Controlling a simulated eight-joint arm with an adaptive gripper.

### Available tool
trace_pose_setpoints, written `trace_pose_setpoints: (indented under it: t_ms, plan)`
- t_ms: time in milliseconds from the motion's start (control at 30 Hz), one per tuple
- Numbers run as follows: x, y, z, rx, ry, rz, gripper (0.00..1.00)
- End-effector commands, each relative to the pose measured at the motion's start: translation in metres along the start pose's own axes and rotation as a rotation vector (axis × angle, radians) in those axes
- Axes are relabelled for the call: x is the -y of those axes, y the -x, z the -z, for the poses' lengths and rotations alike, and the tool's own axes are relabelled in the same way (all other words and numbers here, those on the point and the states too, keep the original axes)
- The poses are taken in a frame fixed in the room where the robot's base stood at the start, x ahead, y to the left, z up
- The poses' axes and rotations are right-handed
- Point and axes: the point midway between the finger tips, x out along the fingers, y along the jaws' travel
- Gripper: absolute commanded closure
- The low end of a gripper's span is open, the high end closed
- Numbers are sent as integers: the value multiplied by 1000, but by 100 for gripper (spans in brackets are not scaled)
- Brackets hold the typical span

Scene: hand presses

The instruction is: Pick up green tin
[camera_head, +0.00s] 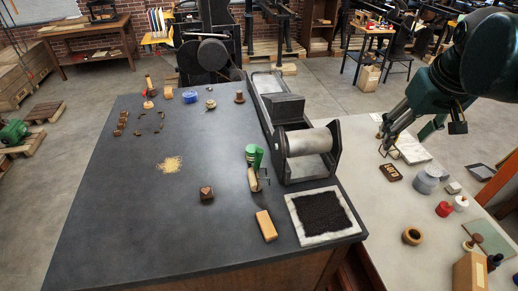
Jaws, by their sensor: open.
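A green, upright, can-like thing (254,155), the only green tin I can make out, stands on the dark table, left of the press roller. A wooden-handled tool (253,180) is in front of it and partly overlaps it. I cannot tell if they touch. My gripper (387,146) is at the right, above the pale side table, pointing down. It is open with nothing visible between its fingers. It is well to the right of the green tin, with the press between them.
The proof press (308,143) stands between the gripper and the tin. In front lie a black pad with a white border (325,213), a wooden block (266,225) and a small brown block (206,193). The pale table holds a red spool (444,209) and a grey jar (427,180). The dark table's left front is clear.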

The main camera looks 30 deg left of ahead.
Motion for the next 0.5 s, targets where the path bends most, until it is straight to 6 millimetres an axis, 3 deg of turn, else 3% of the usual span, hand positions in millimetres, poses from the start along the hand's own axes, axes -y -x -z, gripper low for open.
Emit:
trace_pose_setpoints:
  t_ms: [100,500]
  plan:
    - [14,-5,28,18,47,16,47]
    - [70,-30,108,79,205,64,47]
